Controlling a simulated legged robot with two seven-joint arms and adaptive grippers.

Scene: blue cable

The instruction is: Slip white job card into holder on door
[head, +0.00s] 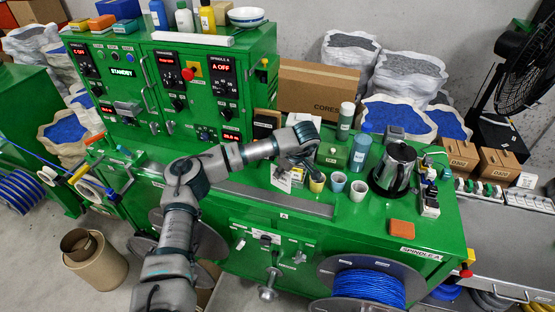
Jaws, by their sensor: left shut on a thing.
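My left gripper (301,168) is over the green bench top, near the middle of the view, with its fingers pointing down. It is shut, and a small white card with dark print (282,180) shows at its fingers, partly hidden by them. The green cabinet door (172,80) stands at the back left, apart from the gripper. A small grey box-like piece (127,108) on the cabinet front may be the holder; it is too small to tell. My right gripper is not in view.
Small cups (337,182) stand close to the right of the gripper. An orange block (401,229) lies near the front edge. Bottles and a bowl (246,16) stand on the cabinet.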

